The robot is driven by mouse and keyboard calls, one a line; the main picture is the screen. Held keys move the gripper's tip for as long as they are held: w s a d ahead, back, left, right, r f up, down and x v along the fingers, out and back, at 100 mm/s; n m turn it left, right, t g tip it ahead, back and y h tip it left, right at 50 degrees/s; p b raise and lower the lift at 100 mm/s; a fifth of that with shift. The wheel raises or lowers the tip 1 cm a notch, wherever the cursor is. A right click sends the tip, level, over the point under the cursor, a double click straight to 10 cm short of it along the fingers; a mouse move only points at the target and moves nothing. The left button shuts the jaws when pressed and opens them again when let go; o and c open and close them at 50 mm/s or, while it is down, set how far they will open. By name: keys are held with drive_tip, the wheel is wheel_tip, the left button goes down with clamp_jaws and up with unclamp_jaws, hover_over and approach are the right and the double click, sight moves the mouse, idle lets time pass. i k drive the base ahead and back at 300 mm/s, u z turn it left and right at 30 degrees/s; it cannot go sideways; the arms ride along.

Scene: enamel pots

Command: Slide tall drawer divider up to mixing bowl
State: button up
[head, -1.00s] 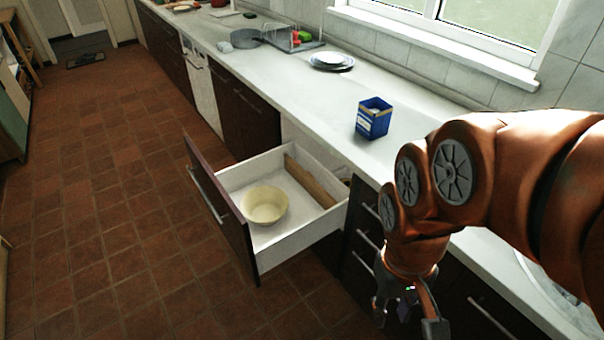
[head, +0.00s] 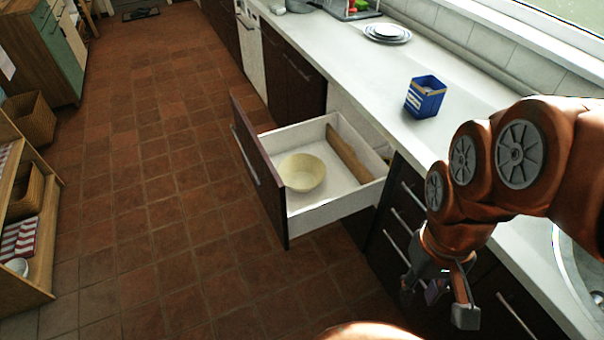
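The mixing bowl (head: 302,172) is cream coloured and sits upright in the open white drawer (head: 335,209), toward its dark front. The divider (head: 349,154) is a long brown wooden strip standing across the drawer farther back. A strip of bare drawer floor lies between it and the bowl. My gripper (head: 437,301) hangs outside the drawer, to its lower right in the head view, in front of the dark cabinets. Its fingers are spread apart and hold nothing that I can see.
A blue box (head: 425,97) and stacked plates (head: 387,33) stand on the white counter (head: 349,62). Dark drawer fronts with bar handles lie below my arm. The tiled floor (head: 170,210) left of the drawer is clear. A wooden shelf (head: 40,250) with baskets stands far left.

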sight(345, 152)
drive_tip(key=z, duration=0.1)
drive_tip(key=i, duration=0.45)
drive_tip(key=u, duration=1.95)
